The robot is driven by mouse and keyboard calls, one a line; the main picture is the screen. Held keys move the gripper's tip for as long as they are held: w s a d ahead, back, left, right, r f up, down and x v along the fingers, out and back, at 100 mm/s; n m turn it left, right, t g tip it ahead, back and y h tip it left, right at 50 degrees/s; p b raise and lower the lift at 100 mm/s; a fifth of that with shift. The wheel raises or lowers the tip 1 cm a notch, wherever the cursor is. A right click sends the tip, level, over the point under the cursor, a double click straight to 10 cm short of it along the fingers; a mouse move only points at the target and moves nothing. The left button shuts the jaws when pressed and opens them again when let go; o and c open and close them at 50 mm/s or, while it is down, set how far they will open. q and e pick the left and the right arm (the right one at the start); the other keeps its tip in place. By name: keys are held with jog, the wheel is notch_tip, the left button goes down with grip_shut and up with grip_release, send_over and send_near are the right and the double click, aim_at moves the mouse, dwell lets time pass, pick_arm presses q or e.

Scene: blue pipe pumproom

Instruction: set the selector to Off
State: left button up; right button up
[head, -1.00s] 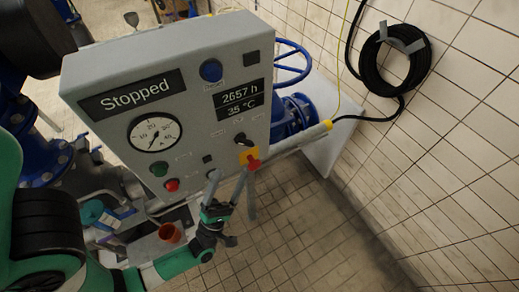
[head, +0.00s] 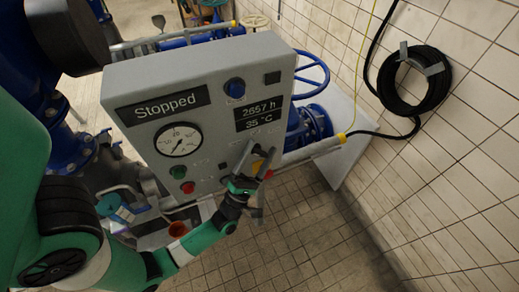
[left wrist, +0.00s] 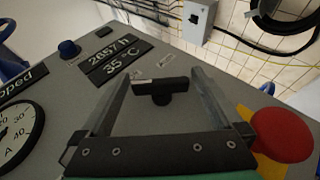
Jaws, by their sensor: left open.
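The selector (left wrist: 162,90) is a black bar-shaped knob on the grey control panel (head: 215,150). In the left wrist view its bar lies nearly crosswise, with a pale mark at its left end. My left gripper (left wrist: 161,76) is open, with one finger to each side of the knob and a visible gap on both sides. I cannot tell how far its tips are from the panel face. In the head view the left gripper (head: 259,152) is in front of the panel's right part and hides the selector. My right gripper is not in view.
A red mushroom button (left wrist: 282,135) on a yellow plate sits close beside the right finger. The panel also has a "Stopped" display (head: 166,105), a gauge (head: 179,140), and a blue button (head: 235,88). A hose coil (head: 414,80) hangs on the tiled wall.

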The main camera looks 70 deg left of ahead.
pick_arm(q)
jog(key=c, duration=1.2)
jog(key=shift+r+m+h+p, duration=0.2)
jog(key=shift+m+h+p, duration=0.15)
jog(key=shift+p, duration=0.35)
jog(key=m+g+h+p, duration=0.4)
jog(key=h+p, duration=0.1)
jog(key=p, duration=0.8)
jog(key=shift+r+m+g+h+p, duration=0.15)
jog(key=shift+m+g+h+p, duration=0.1)
jog(key=shift+m+g+p, duration=0.15)
jog(key=shift+f+g+h+p, duration=0.3)
jog(key=shift+h+p, duration=0.1)
jog(key=shift+p, duration=0.3)
jog(key=o, duration=1.2)
jog(key=b+v, duration=0.1)
jog(key=v, duration=1)
jog(key=shift+s+d, duration=0.2)
jog(key=shift+s, duration=0.05)
